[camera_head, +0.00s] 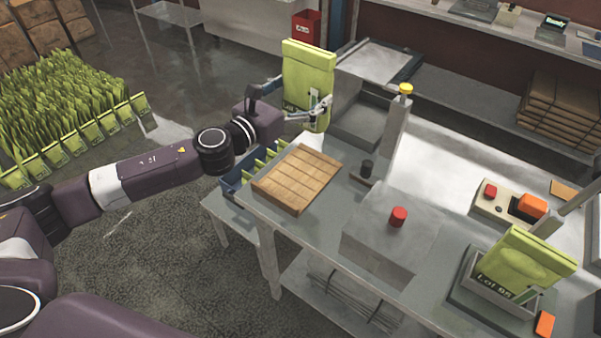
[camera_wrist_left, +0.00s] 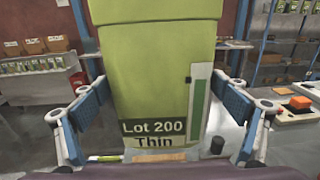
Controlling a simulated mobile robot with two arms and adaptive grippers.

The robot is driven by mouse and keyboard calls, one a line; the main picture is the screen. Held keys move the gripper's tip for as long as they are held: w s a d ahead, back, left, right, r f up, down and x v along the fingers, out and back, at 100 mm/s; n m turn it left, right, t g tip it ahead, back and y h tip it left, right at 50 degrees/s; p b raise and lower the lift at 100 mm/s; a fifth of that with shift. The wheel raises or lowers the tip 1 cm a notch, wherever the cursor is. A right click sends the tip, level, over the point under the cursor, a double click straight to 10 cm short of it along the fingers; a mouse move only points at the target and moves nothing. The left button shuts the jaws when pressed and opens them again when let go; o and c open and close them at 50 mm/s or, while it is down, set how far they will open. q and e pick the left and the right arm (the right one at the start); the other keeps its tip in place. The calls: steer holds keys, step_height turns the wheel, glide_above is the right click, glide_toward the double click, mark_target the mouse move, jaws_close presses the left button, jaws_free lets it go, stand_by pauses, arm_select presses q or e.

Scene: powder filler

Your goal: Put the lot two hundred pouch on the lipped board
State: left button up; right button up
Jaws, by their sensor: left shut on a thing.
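The lot two hundred pouch (camera_head: 309,70) is tall, green and upright. In the left wrist view the pouch (camera_wrist_left: 160,75) fills the middle, its label reading "Lot 200 Thin". My left gripper (camera_head: 296,104) is shut on it, with a blue-padded finger on either side, and holds it up beyond the board in the head view. The lipped board (camera_head: 297,178) is a wooden slatted board on the near left end of the grey table, with nothing on it. Only a sliver of wood shows below the pouch in the wrist view. My right gripper is not in view.
A blue bin (camera_head: 232,183) with green pouches stands beside the board's left edge. A grey post with a yellow top (camera_head: 398,125) and a dark knob (camera_head: 367,168) stand right of the board. A "Lot 85" pouch (camera_head: 520,262) stands in a grey holder at the right.

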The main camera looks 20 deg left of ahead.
arm_select(q)
steer(key=shift+w+a+f, duration=0.1)
steer(key=shift+a+f, duration=0.05)
steer(key=shift+a, duration=0.3)
steer(key=shift+a+f, duration=0.2)
step_height(320, 180, down, 20)
steer(key=b, duration=0.8)
steer(key=shift+b, duration=0.4)
steer(key=shift+r, duration=0.15)
steer(key=o, duration=1.1)
steer(key=shift+f, duration=0.3)
steer(key=shift+o, duration=1.1)
